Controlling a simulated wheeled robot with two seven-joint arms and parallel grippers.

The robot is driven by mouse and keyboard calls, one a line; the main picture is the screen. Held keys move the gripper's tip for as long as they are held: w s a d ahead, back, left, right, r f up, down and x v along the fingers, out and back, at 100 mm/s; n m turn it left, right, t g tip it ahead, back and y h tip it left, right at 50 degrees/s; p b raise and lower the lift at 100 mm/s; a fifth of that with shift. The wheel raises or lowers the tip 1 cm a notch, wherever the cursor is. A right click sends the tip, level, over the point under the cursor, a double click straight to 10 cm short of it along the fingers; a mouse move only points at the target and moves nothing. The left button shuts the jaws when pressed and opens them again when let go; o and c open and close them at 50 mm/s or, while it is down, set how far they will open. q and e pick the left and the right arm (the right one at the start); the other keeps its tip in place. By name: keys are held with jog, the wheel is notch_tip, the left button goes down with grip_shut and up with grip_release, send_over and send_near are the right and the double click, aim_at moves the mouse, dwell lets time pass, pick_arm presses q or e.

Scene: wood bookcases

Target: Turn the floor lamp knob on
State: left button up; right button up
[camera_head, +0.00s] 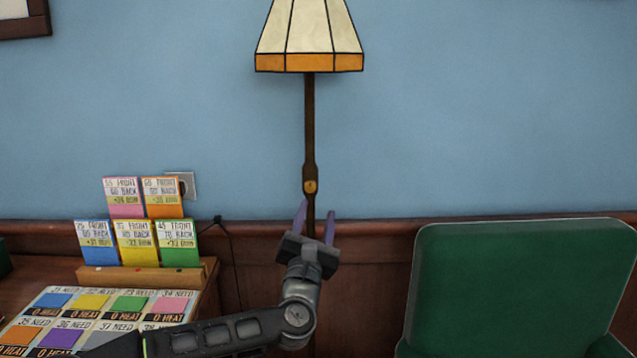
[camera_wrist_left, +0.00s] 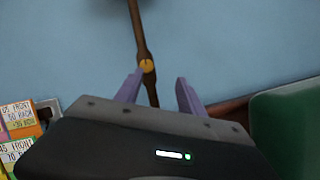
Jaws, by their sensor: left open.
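The floor lamp has a cream and orange panelled shade (camera_head: 309,35) on a thin dark pole (camera_head: 309,120). A small round orange-gold knob (camera_head: 310,187) sits on a thicker part of the pole. My left gripper (camera_head: 315,217) is open, with purple fingers pointing up just below the knob and in front of the pole. In the left wrist view the knob (camera_wrist_left: 147,66) shows just beyond the left fingertip of my left gripper (camera_wrist_left: 160,78). The knob is not between the fingers. Whether a finger touches the pole I cannot tell. My right gripper is not in view.
A green armchair (camera_head: 520,290) stands to the right. At the left, a table holds a game board (camera_head: 110,310) and a wooden rack (camera_head: 140,277) of coloured cards. A wall outlet (camera_head: 187,186) with a cord is behind. Blue wall (camera_head: 480,120) lies behind the lamp.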

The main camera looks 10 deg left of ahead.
aim_at(310, 188)
pick_arm(q)
jog(key=a+n, duration=0.1)
jog(key=n, duration=0.1)
jog(key=a+n+y, duration=0.1)
jog(key=n, duration=0.1)
jog(key=shift+w+r+y, duration=0.2)
jog(key=shift+r+y, duration=0.1)
jog(key=shift+r, duration=0.1)
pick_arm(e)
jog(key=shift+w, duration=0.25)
pick_arm(q)
jog(key=p+x, duration=0.1)
jog(key=x, duration=0.5)
jog(key=shift+w+r+p, duration=0.3)
jog(key=shift+p, duration=0.1)
jog(key=shift+w, duration=0.45)
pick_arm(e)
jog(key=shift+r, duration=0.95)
